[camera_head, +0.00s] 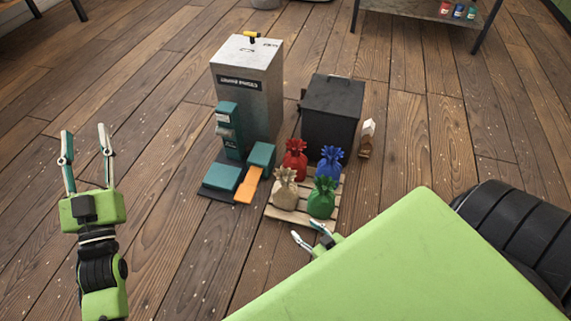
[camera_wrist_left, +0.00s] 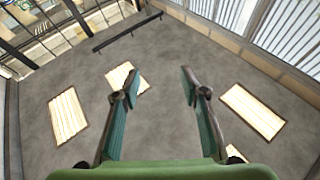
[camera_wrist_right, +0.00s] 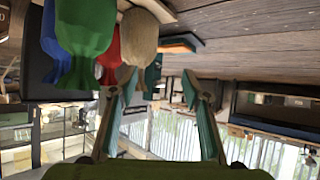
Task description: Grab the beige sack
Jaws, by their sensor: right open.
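The beige sack (camera_head: 286,189) stands upright on a wooden pallet (camera_head: 287,215), at its front left corner. A red sack (camera_head: 294,160), a blue sack (camera_head: 329,163) and a green sack (camera_head: 322,198) share the pallet. In the right wrist view, which is upside down, the beige sack (camera_wrist_right: 139,38) is just beyond the fingers, beside the red and green sacks. My right gripper (camera_head: 308,236) is open and empty, in front of the pallet, apart from the beige sack; my arm hides part of it. My left gripper (camera_head: 86,145) is open and empty, raised at the left, pointing up.
Teal and orange blocks (camera_head: 247,187) lie left of the pallet. A black box (camera_head: 332,115) stands behind it. The plank floor at left is clear.

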